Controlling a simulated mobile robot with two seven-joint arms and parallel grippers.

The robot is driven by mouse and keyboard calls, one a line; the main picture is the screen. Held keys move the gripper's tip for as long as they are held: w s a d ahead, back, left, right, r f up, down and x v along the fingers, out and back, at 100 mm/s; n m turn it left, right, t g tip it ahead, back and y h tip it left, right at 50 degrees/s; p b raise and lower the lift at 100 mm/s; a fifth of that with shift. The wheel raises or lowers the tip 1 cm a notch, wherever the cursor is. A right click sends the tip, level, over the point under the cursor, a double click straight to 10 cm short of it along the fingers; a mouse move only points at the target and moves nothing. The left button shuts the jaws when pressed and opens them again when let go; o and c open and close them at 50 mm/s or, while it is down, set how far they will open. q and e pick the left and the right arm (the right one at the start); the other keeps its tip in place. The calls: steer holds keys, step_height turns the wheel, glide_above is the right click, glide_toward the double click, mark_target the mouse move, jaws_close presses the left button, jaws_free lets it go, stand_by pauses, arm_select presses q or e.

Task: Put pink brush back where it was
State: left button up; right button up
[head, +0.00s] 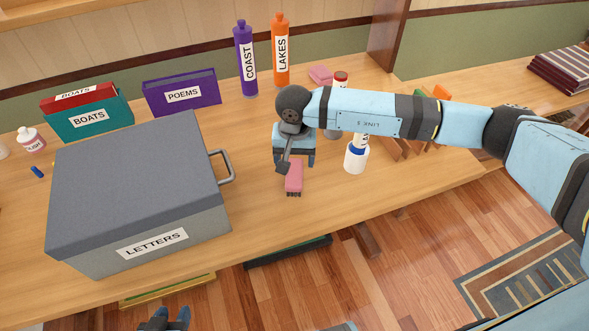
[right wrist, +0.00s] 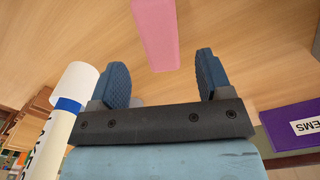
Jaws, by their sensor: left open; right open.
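A pink brush (head: 293,178) with dark bristles at its near end lies on the wooden table, right of the grey box. My right gripper (head: 294,158) is open at its far end and partly hides it. In the right wrist view a pink block, seemingly the brush (right wrist: 155,32), shows beyond the gap between the two spread fingers (right wrist: 163,80), with nothing clasped. My left gripper (head: 167,318) is open and empty at the bottom edge, below the table's front edge.
A grey LETTERS box (head: 140,190) with a side handle fills the left. A white bottle (head: 356,158) stands close right of my right gripper. Behind are a pink block (head: 320,75), purple COAST bottle (head: 245,60), orange LAKES bottle (head: 280,50) and POEMS box (head: 182,92).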

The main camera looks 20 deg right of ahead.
mark_target(294, 172)
step_height(294, 172, up, 6)
steer(key=shift+f, duration=0.25)
stand_by(0.4)
steer(key=shift+s+f, duration=0.1)
